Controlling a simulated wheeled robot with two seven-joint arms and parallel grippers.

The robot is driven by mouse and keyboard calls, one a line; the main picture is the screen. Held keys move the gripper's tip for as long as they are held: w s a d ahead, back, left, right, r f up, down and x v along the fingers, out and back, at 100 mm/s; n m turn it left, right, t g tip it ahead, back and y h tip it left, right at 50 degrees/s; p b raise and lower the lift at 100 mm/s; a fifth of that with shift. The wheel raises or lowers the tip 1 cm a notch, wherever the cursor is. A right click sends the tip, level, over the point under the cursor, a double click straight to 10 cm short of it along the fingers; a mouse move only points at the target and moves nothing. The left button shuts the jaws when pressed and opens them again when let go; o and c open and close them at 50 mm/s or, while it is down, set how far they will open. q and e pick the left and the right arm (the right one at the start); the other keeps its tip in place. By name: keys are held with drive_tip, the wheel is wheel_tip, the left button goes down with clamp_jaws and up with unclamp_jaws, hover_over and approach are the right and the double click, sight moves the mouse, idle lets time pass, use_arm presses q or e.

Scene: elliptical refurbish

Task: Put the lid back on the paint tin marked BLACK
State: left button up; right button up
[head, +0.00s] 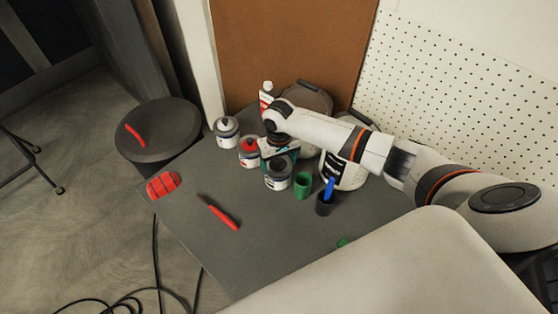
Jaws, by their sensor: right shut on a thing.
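My right gripper (280,151) reaches in from the right and points down over a white tin with a dark band (278,175). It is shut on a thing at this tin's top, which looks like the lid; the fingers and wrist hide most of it. I cannot tell whether the lid touches the rim. A tin with a red top (250,153) stands just behind and to the left. A tin with a grey top (227,131) stands farther back left. The tin labels are too small to read. My left gripper is not in view.
A green cup (303,186) and a dark cup holding a blue item (324,205) stand right of the tins. A large white bucket (345,174) is behind them. A red-handled tool (218,213) and a red ribbed object (163,185) lie left. The front table is mostly clear.

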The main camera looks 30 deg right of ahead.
drive_tip(key=shift+f+p, duration=0.15)
drive_tip(key=shift+p, duration=1)
idle(1.3)
drive_tip(key=o, duration=1)
drive_tip(key=shift+c, duration=0.2)
drive_tip(key=shift+r+p, duration=3.55)
drive_tip(key=shift+p, duration=0.55)
drive_tip(key=shift+f, duration=0.1)
drive_tip(key=shift+c, duration=0.6)
clamp_jaws()
